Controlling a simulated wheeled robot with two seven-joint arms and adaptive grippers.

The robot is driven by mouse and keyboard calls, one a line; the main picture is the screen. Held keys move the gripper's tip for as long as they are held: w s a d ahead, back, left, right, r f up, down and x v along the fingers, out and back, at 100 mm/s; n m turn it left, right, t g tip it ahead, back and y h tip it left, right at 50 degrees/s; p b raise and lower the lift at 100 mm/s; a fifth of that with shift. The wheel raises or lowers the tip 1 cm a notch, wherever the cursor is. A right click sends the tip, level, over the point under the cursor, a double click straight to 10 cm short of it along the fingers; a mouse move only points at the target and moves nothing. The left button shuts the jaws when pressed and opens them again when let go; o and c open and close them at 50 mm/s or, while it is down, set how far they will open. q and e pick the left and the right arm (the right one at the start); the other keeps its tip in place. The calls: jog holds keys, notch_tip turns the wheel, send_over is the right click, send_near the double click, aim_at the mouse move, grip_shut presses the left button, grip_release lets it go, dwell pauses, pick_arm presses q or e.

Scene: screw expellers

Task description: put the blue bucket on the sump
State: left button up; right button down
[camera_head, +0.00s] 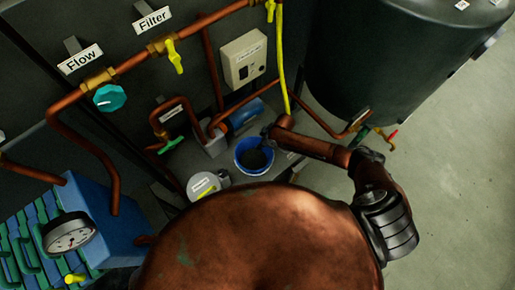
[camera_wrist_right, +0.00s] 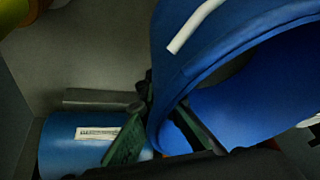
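The blue bucket (camera_head: 241,163) is at the centre of the head view, open at the top with a dark interior. In the wrist view its blue wall (camera_wrist_right: 235,50) and rim fill the upper right, with a white handle grip. My right gripper (camera_head: 268,133) is at the bucket's far right rim. In the wrist view its fingers (camera_wrist_right: 163,115) are on either side of the rim, one outside and one inside, and look closed on the wall. I cannot tell whether the bucket's bottom touches the surface below. I cannot identify the sump with certainty. My left gripper is not in view.
A blue motor (camera_head: 245,115) lies behind the bucket; it also shows in the wrist view (camera_wrist_right: 65,150). A white-lidded can (camera_head: 205,184) stands at the bucket's left. Copper pipes with valves, a yellow hose (camera_head: 280,60) and a dark tank (camera_head: 400,60) surround it. Floor at right is clear.

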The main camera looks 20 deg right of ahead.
jog(key=shift+d+b+x, duration=0.1)
jog(key=shift+b+x, duration=0.2)
jog(key=shift+x, duration=0.65)
jog(key=shift+d+b+x, duration=0.15)
jog(key=shift+b+x, duration=0.1)
jog(key=shift+x, duration=0.65)
jog(key=shift+f, duration=0.1)
jog(key=shift+f, duration=0.15)
jog(key=c, duration=2.2)
grip_release()
jog(key=shift+s+d, duration=0.1)
jog(key=shift+o, duration=0.2)
jog(key=p+v, duration=0.3)
jog(key=v, duration=0.9)
jog(key=shift+s, duration=0.1)
